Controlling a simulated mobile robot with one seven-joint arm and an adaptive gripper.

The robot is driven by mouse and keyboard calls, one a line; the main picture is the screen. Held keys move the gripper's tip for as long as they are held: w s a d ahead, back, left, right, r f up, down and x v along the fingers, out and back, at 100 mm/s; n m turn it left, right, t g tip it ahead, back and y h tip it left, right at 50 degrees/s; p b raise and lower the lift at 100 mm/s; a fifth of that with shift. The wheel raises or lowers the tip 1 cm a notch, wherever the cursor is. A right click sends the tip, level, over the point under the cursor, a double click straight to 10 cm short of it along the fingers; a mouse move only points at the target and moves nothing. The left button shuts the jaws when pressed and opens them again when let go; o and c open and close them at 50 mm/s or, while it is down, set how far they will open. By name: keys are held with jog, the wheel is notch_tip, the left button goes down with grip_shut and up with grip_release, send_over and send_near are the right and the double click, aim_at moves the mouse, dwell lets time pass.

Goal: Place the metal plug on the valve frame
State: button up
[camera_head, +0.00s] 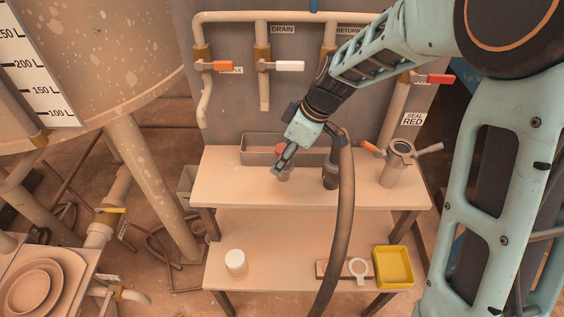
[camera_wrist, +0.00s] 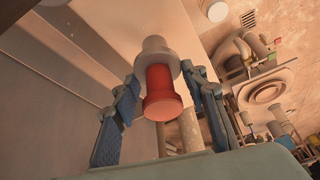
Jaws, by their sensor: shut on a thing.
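My gripper (camera_head: 279,167) is above the upper shelf, near its back left. In the wrist view its two blue-padded fingers (camera_wrist: 162,72) are shut on a pale grey, collared piece with a red cylindrical end, which I take for the metal plug (camera_wrist: 163,95). A grey metal valve body with a round open top, which looks like the valve frame (camera_head: 397,165), stands upright on the shelf's right side. It has an orange handle and a grey handle. The plug is well left of it.
A long grey tray (camera_head: 258,143) lies at the back of the upper shelf (camera_head: 225,185). A dark bottle-like object (camera_head: 330,175) and a thick hose (camera_head: 345,210) lie between gripper and valve. The lower shelf holds a white jar (camera_head: 235,263) and a yellow bin (camera_head: 393,267).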

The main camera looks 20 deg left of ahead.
jog(key=shift+w+a+f, duration=0.15)
jog(key=shift+a+f, duration=0.15)
jog(key=shift+f, duration=1.6)
jog(key=shift+f+b, duration=0.25)
jog(key=shift+b, duration=0.05)
jog(key=o, duration=1.3)
jog(key=shift+r, duration=0.1)
